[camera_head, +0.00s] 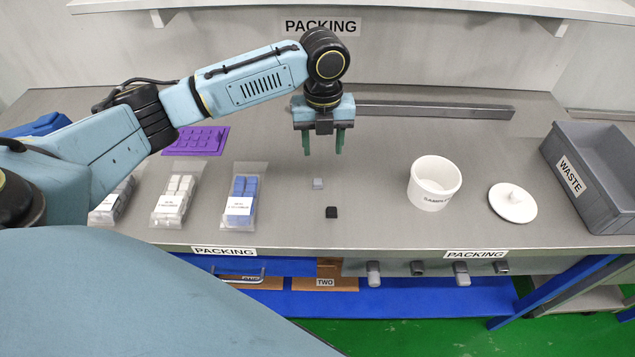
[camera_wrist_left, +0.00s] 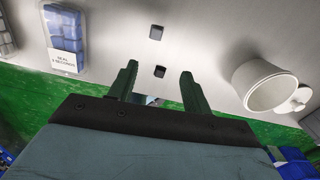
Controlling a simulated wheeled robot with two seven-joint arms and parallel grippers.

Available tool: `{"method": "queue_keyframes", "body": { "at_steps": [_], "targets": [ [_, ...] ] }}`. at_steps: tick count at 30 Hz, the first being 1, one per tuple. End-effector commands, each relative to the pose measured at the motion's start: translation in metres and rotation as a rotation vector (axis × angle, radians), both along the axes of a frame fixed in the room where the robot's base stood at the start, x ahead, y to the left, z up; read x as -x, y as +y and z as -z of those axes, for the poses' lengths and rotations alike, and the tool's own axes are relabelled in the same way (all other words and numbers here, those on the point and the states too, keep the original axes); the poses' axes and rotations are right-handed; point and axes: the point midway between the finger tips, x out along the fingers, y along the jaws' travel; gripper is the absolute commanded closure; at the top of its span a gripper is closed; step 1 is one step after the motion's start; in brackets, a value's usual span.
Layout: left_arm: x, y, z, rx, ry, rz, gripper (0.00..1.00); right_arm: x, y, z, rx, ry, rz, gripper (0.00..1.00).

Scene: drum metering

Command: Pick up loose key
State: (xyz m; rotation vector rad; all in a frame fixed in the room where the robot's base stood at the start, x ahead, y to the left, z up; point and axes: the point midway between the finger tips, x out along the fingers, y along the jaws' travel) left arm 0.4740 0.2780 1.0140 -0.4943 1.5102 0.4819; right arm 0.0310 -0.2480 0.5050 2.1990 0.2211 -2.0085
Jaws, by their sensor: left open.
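Two small loose keys lie on the grey bench: a greyish one (camera_head: 318,184) and a black one (camera_head: 331,212) nearer the front edge. My right gripper is not in view.
Bags of white keys (camera_head: 173,195) and blue keys (camera_head: 241,197) lie left, with a purple panel (camera_head: 197,141) behind. A white pot (camera_head: 435,184), its lid (camera_head: 512,203) and a grey waste bin (camera_head: 592,185) stand right. A metal rail (camera_head: 435,110) lies behind. Bench around the keys is clear.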

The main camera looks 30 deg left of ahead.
Motion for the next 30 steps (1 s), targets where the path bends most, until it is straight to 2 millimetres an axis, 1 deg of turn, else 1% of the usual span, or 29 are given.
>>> {"method": "queue_keyframes", "body": {
  "at_steps": [1, 2, 5, 8, 12, 15, 23, 30],
  "targets": [
    [-0.003, 0.007, -0.006, -0.006, 0.002, 0.015, 0.51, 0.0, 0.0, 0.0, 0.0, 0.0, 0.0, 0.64],
    [-0.004, 0.009, -0.008, -0.006, 0.004, 0.025, 0.51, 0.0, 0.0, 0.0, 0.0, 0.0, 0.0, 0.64],
    [-0.005, 0.013, -0.004, -0.007, 0.011, 0.041, 0.51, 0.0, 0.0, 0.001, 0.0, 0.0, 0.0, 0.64],
    [-0.005, 0.013, 0.013, -0.007, 0.013, 0.043, 0.51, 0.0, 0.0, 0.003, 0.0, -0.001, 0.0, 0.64],
    [-0.005, 0.012, 0.042, -0.006, 0.012, 0.044, 0.51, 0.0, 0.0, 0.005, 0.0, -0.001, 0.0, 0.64],
    [-0.005, 0.012, 0.057, -0.005, 0.01, 0.042, 0.51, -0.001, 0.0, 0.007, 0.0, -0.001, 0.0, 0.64],
    [-0.004, 0.013, 0.077, -0.006, 0.01, 0.042, 0.51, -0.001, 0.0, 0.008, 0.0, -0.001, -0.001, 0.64],
    [0.0, 0.013, 0.112, -0.006, 0.009, 0.043, 0.51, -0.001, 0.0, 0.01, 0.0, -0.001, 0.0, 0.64]
  ]
}}
